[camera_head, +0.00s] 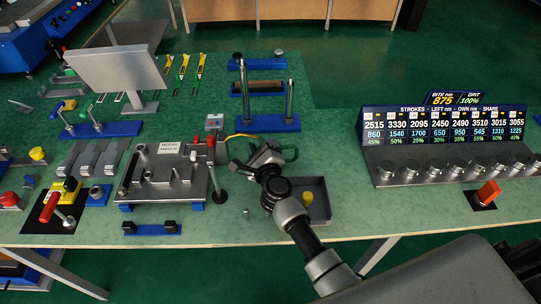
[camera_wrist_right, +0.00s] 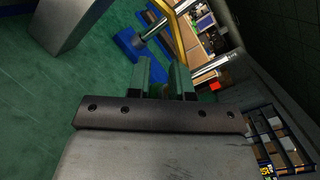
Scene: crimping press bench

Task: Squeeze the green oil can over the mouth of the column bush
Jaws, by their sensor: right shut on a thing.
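My right gripper (camera_head: 264,152) is over the bench behind the grey tray, at the right of the steel die plate. It is shut on the green oil can (camera_head: 291,154), whose green part shows at the gripper's right. A thin yellow spout (camera_head: 238,136) reaches out to the left, toward the red and white pins on the plate. In the right wrist view, the fingers (camera_wrist_right: 161,78) are near the middle and the can is mostly hidden. I cannot tell which fitting is the column bush. My left gripper is not in view.
The steel die plate (camera_head: 145,187) carries posts and a label. A blue stand with upright columns (camera_head: 290,101) is behind the gripper. The grey tray (camera_head: 319,205) holds a yellow piece. A display panel (camera_head: 445,128) stands at the right. Bench between gripper and panel is clear.

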